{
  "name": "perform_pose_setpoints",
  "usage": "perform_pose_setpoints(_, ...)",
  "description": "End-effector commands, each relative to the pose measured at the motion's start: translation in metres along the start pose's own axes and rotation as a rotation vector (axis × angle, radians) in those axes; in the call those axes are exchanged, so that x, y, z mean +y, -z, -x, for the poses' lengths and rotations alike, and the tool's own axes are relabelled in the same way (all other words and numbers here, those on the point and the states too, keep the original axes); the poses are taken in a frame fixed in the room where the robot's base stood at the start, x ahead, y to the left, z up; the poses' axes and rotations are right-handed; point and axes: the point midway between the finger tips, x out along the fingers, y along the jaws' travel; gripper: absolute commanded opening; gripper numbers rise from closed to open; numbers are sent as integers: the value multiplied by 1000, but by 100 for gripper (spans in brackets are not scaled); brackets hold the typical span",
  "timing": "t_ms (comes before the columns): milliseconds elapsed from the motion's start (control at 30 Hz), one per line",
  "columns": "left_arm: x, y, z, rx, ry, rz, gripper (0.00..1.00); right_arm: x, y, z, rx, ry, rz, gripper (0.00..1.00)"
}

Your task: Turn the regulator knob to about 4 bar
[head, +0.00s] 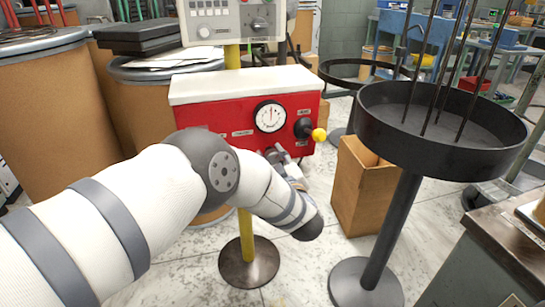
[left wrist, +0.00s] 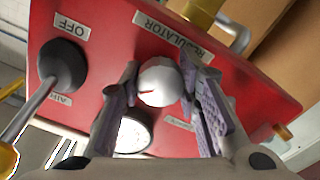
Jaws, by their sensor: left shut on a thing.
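The regulator knob (left wrist: 160,82) is a pale round knob with a small red mark, under the REGULATOR label on the red panel (head: 217,118). My left gripper (left wrist: 160,80) has one finger on each side of the knob and is shut on it. In the head view my left gripper (head: 281,158) is at the panel's lower edge, and the knob is hidden there. The round white pressure gauge (head: 270,116) is just above the gripper; its needle stands about upright, but its numbers are too small to read. My right gripper is not in view.
A black switch with a yellow-tipped lever (head: 319,135) sticks out right of the gauge, close to my gripper. A grey control box (head: 227,20) stands above. A black round tray stand (head: 440,125) and an open cardboard box (head: 365,190) are to the right.

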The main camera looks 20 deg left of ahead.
Motion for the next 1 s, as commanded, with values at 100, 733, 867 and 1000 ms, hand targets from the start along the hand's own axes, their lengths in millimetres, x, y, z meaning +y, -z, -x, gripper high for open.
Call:
perform_pose_setpoints(100,0,0,0,-1,1,0,2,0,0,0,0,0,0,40)
perform_pose_setpoints(733,0,-1,25,-5,-2,-1,51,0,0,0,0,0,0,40)
perform_pose_setpoints(867,1,-1,62,-5,-3,0,51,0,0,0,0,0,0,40)
perform_pose_setpoints(1000,0,-1,96,-4,-2,0,51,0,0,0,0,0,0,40)
